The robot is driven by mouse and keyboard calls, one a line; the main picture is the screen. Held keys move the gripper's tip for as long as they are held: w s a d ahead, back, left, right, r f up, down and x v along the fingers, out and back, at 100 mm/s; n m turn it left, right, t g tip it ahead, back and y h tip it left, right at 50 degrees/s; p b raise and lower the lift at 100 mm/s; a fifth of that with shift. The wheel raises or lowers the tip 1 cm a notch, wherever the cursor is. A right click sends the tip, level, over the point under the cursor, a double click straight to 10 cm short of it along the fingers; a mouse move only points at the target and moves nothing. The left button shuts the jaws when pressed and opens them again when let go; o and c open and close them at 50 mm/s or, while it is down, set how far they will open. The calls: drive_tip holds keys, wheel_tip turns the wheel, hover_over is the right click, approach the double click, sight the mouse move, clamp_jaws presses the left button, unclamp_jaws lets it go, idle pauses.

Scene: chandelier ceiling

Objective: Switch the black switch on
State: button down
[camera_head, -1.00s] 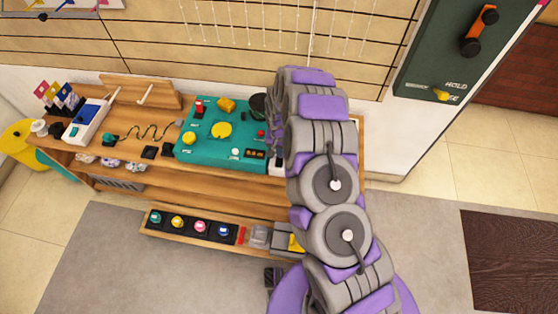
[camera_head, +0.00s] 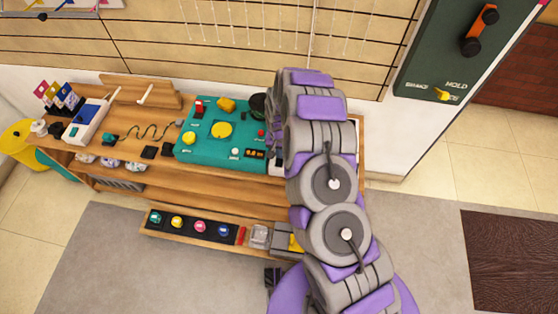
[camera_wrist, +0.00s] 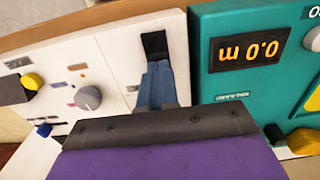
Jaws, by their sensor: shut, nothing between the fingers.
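In the wrist view, the black switch (camera_wrist: 154,44) is a dark upright rectangle set in a white panel (camera_wrist: 120,50). My gripper (camera_wrist: 156,68) has its blue-grey fingers together, with tips just below the switch in the picture. The fingers hide the lower part of the switch area, and I cannot tell whether they touch it. In the head view, my own arm covers the gripper and the switch.
A teal console (camera_head: 215,150) with a display (camera_wrist: 247,48) stands right beside the white panel in the wrist view. A grey knob (camera_wrist: 89,97) and a yellow knob (camera_wrist: 33,81) lie left of the fingers. A wooden bench (camera_head: 120,130) carries other devices.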

drive_tip(key=shift+f, duration=0.45)
idle(0.3)
drive_tip(key=shift+r+p, duration=1.8)
drive_tip(key=shift+r, duration=1.75)
drive_tip(key=s+d+r+n, duration=0.1)
drive_tip(key=s+r, duration=0.4)
drive_tip(key=r, duration=0.3)
drive_tip(key=s+d+r, duration=0.2)
drive_tip(key=s+r, duration=0.2)
drive_tip(key=r, duration=0.5)
drive_tip(key=s+d+r+n, duration=0.1)
drive_tip(key=s+r, duration=0.4)
drive_tip(key=r, duration=0.3)
drive_tip(key=s+d+r, duration=0.2)
drive_tip(key=s+r, duration=0.1)
drive_tip(key=s, duration=0.6)
drive_tip(key=s+d+r+g, duration=0.1)
drive_tip(key=s+d+r, duration=0.2)
drive_tip(key=s, duration=0.5)
drive_tip(key=s+d+r, duration=0.2)
drive_tip(key=s+r, duration=0.2)
drive_tip(key=s, duration=0.5)
drive_tip(key=shift+s+d+g, duration=0.35)
drive_tip(key=shift+d+g, duration=0.05)
